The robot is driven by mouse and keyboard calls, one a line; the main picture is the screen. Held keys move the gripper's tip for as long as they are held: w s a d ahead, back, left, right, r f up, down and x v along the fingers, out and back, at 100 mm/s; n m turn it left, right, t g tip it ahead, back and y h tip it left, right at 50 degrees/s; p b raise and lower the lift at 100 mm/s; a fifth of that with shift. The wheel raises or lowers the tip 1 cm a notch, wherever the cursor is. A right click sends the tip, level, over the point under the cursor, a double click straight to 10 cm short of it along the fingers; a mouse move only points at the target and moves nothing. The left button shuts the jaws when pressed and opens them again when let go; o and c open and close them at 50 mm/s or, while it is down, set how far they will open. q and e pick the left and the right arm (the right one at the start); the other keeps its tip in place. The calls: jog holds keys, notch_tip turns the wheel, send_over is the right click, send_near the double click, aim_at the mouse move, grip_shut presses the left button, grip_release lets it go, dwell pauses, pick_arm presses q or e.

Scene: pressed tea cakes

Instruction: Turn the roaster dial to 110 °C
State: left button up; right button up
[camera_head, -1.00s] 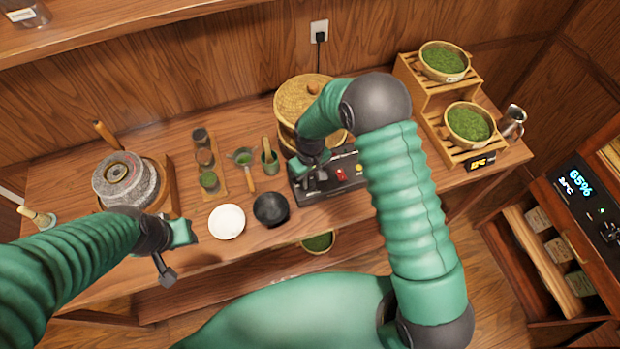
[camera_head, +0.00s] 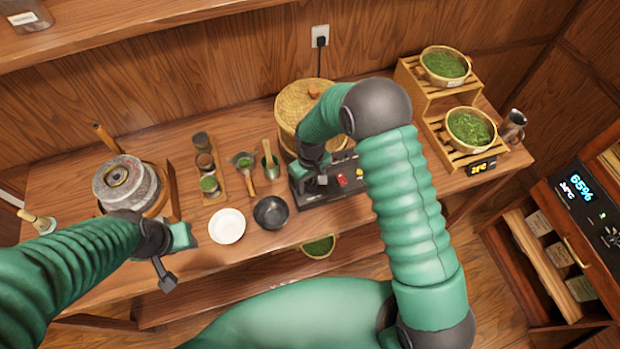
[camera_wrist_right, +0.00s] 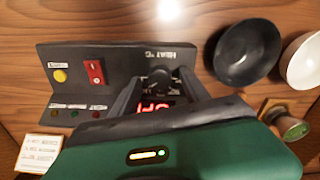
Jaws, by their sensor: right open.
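The black roaster control panel (camera_head: 335,186) stands on the table beneath my right arm, in front of the lidded basket. In the right wrist view, the panel (camera_wrist_right: 75,60) shows the round black dial (camera_wrist_right: 160,77) under a heat label in °C. My right gripper (camera_wrist_right: 158,87) is open, with one finger on each side of the dial; I cannot tell if they touch it. A red display (camera_wrist_right: 152,106) is partly hidden between the fingers, and its reading is unclear. In the head view, my left gripper (camera_head: 173,260) hangs near the table's front edge, apart from the panel.
A black bowl (camera_head: 271,212) and a white bowl (camera_head: 227,226) stand left of the panel. The panel carries a red switch (camera_wrist_right: 95,72) and a yellow button (camera_wrist_right: 60,76). The woven basket (camera_head: 300,103) is behind it. A stone mill (camera_head: 125,183) stands at left.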

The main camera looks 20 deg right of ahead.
aim_at(310, 185)
notch_tip(310, 185, up, 17)
jog(key=b, duration=0.2)
jog(key=shift+f, duration=0.15)
